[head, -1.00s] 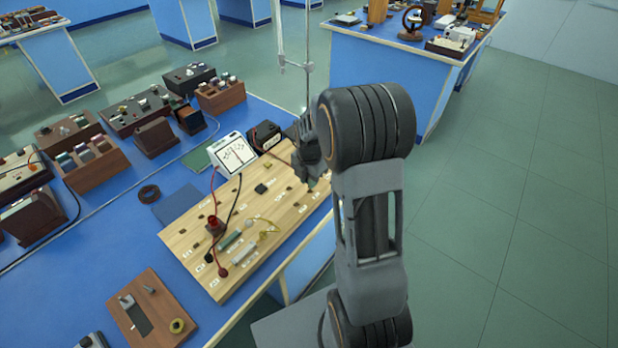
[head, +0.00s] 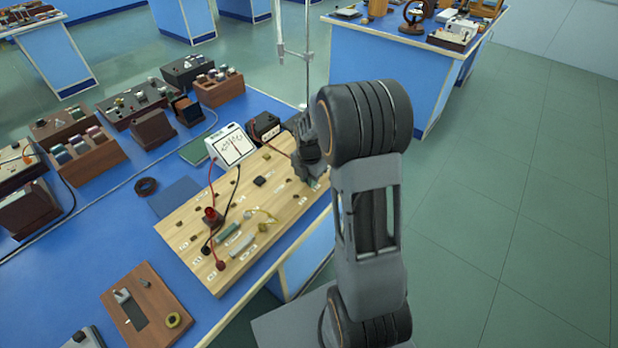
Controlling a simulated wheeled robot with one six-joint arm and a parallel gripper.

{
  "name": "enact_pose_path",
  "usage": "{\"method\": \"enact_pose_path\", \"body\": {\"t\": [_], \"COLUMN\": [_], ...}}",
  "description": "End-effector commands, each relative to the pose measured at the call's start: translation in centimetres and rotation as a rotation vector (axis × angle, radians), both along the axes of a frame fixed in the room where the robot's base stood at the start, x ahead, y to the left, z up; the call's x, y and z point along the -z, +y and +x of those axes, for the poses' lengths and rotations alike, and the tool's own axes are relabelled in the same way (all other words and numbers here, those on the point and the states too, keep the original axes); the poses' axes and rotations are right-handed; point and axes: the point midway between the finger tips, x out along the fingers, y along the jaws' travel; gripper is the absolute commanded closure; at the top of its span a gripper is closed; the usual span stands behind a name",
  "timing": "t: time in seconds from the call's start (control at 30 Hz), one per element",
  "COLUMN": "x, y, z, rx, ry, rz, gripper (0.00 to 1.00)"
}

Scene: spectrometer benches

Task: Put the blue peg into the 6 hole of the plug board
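The plug board is a light wooden board (head: 187,238) with dark holes and small white labels, at the table's front edge. The labels are too small to read, so I cannot pick out the 6 hole. My gripper (head: 313,181) is low over the board's far right end, partly hidden behind my own arm. I cannot tell whether its fingers are open or hold anything. I cannot make out a blue peg; it may be hidden by the gripper.
On the board are a red socket (head: 211,216), red and black leads, and grey-green cylinders (head: 228,233). A white meter (head: 230,146) and a black box (head: 264,127) stand behind it. A brown wooden plate (head: 146,309) lies at the front left. A thin metal stand rises behind my gripper.

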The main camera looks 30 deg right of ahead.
Motion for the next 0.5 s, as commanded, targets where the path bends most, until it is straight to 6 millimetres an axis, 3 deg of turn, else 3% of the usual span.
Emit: {"method": "enact_pose_path", "body": {"t": [0.27,0.5], "x": [0.0,-0.05], "y": [0.0,-0.01], "z": [0.0,0.0], "rx": [0.0,0.0], "ry": [0.0,0.0], "rz": [0.0,0.0], "gripper": [0.51,0.5]}}
